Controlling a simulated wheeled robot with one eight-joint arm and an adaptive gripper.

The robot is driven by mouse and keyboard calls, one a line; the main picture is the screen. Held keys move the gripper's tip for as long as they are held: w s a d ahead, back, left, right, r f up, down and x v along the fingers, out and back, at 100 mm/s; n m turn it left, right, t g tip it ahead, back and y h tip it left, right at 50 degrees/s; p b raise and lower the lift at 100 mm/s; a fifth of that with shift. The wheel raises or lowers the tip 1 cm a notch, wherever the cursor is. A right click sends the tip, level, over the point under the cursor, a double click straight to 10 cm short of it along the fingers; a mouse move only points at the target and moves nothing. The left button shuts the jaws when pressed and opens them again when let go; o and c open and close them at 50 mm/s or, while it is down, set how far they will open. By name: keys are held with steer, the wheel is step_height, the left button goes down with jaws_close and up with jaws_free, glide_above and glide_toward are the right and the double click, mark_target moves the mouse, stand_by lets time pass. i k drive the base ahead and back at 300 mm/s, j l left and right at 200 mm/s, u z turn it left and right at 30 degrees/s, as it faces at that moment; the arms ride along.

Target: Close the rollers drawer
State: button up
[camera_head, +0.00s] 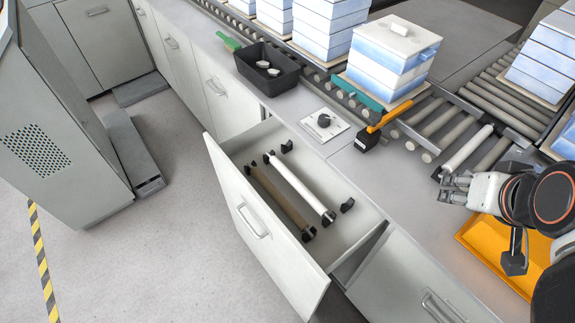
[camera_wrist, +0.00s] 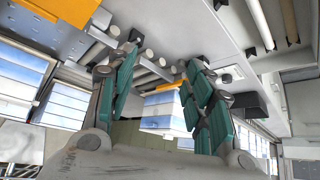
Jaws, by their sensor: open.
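The rollers drawer (camera_head: 236,197) stands pulled out from the counter in the head view. Inside it lie a white roller (camera_head: 299,184) and a brown roller (camera_head: 280,200) between black holders. Its front has a bar handle (camera_head: 252,222) facing the lower left. In the wrist view, the two rollers show at the top right. My gripper (camera_head: 452,188) is at the right in the head view, above the counter by the conveyor, well apart from the drawer. In the wrist view my gripper's teal-padded fingers (camera_wrist: 157,90) are spread wide with nothing held between them.
A black bin (camera_head: 267,70), a dial panel (camera_head: 324,124) and an orange-handled tool (camera_head: 385,122) sit on the counter. An orange tray (camera_head: 480,255) lies below my arm. White-blue stacks (camera_head: 391,55) stand along the roller conveyor (camera_head: 428,125). Floor left of the drawer is clear, up to a grey cabinet (camera_head: 62,130).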

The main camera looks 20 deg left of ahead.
mark_target(300, 265)
steer(key=u, duration=1.6)
steer(key=j, duration=0.35)
steer(key=i+j+z, duration=0.1)
steer(key=j, duration=0.3)
steer(key=i+j, duration=0.15)
